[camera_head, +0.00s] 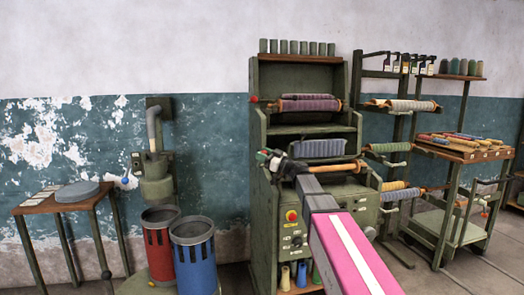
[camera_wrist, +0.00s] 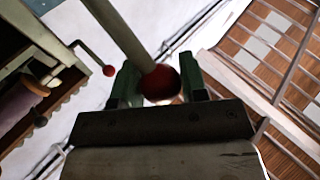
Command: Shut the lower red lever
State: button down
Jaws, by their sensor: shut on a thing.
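A red ball knob (camera_wrist: 161,85) on the end of a pale rod sits between the two green fingers of my gripper (camera_wrist: 159,84) in the wrist view. My gripper is shut on this red lever. In the head view my gripper (camera_head: 268,158) is at the left front of the green cabinet machine (camera_head: 258,190), below the upper red knob (camera_head: 254,99) on the machine's left side. The held lever is the lower one there, and it is mostly hidden by my gripper. A second red knob (camera_wrist: 109,70) on a thin arm shows left of my fingers in the wrist view.
A control panel (camera_head: 292,232) with a red button is below my arm. A blue bin (camera_head: 194,262) and a red bin (camera_head: 158,250) stand to the left, beneath a green wall-mounted device (camera_head: 156,180). Yarn racks (camera_head: 392,110) stand to the right.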

jog(key=shift+s+d+f+n+y, duration=0.15)
jog(key=shift+s+f+n+y, duration=0.25)
jog(key=shift+f, duration=0.3)
jog(key=shift+s+d+f, duration=0.15)
jog(key=shift+s+f, duration=0.35)
jog(key=shift+f, duration=0.15)
jog(key=c, duration=1.9)
grip_release()
jog(key=shift+s+d+f, duration=0.1)
jog(key=shift+s+f, duration=0.1)
jog(key=shift+f, duration=0.45)
jog(key=shift+s+f, duration=0.2)
jog(key=shift+f, duration=0.4)
jog(key=shift+o, duration=0.2)
jog(key=shift+s+d+f, duration=0.1)
jog(key=shift+s+f, duration=0.1)
jog(key=shift+f, duration=1.2)
jog(key=o, duration=1.1)
jog(key=shift+o, duration=0.5)
jog(key=shift+w+f, duration=0.1)
